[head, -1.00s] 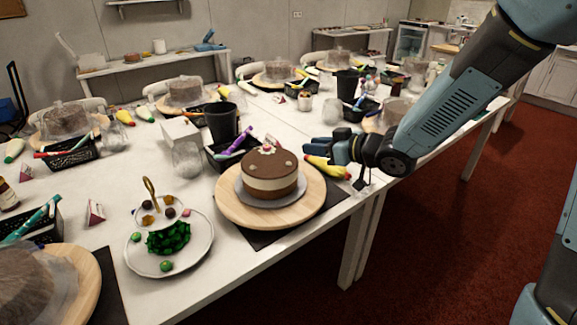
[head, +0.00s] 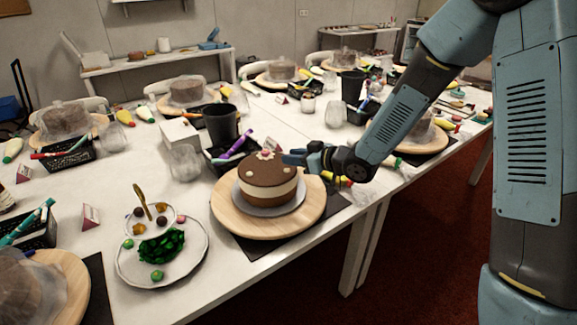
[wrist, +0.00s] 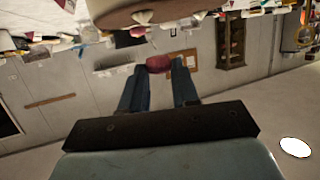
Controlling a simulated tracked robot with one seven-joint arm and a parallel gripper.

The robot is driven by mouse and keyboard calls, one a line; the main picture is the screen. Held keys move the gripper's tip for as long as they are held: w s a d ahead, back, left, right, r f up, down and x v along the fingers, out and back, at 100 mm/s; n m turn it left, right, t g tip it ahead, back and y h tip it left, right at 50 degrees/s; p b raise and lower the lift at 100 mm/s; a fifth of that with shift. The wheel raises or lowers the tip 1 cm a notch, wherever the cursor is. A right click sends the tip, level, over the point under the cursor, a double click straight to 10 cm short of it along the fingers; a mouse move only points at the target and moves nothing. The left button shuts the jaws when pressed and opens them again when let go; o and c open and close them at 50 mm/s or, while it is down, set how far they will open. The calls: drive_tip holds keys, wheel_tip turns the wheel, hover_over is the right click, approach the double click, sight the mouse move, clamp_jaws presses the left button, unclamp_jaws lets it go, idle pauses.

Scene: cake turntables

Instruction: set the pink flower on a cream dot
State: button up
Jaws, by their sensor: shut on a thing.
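The chocolate-topped cake (head: 268,189) with a cream band stands on a round wooden turntable (head: 228,217). Its brown top carries pale cream dots (head: 250,173) and a pale flower with a reddish centre (head: 266,155) near the back. My gripper (head: 290,158) is just right of the cake, level with its top edge. In the wrist view my gripper is shut on the dark pink flower (wrist: 158,63), held between the fingertips and apart from the cake. In the head view the held flower cannot be made out. The cake top shows at the wrist view's upper edge, with pale dots (wrist: 143,17).
A tiered plate (head: 185,262) with sweets and green leaves stands front left. A black cup (head: 222,124), a clear jar (head: 185,162) and a black tray of pens are behind the cake. A yellow piping bag lies beneath my gripper.

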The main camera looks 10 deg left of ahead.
sight(293, 174)
drive_tip(key=shift+w+f, duration=0.4)
drive_tip(key=shift+f, duration=0.05)
drive_tip(key=shift+w+a+f, duration=0.2)
drive_tip(key=shift+a+f, duration=0.05)
drive_tip(key=shift+f, duration=0.15)
wheel_tip(293, 174, down, 2)
drive_tip(key=shift+d+f, duration=0.1)
drive_tip(key=shift+f, duration=0.3)
drive_tip(key=shift+a+f, duration=0.15)
drive_tip(key=shift+a, duration=0.05)
drive_tip(key=o, duration=1)
